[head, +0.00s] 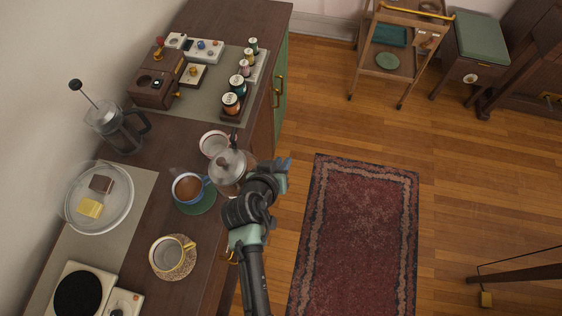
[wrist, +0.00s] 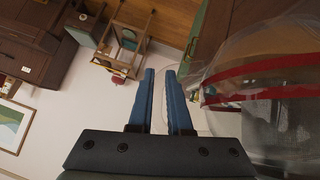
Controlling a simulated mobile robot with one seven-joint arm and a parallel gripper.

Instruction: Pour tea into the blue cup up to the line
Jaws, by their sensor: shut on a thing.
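The blue cup (head: 184,195) stands on a round green coaster (head: 203,205) on the dark counter, with brown tea in it. I cannot make out a line on it. My gripper (head: 277,176) is to the right of the cup, near the counter's right edge. It is shut on the teapot, whose grey metal lid (head: 228,166) shows just above and right of the cup. The wrist view shows the teapot's clear glass body (wrist: 255,55) with a red band, beside the blue fingers (wrist: 165,75). The handle is mostly hidden. No stream of tea is visible.
A white cup with a reddish rim (head: 209,136) stands just behind the teapot. A yellow-handled cup (head: 164,255) on a patterned saucer stands in front. A French press (head: 122,130) and a glass-covered plate (head: 124,214) stand left. Spice-like jars (head: 232,104) stand farther back.

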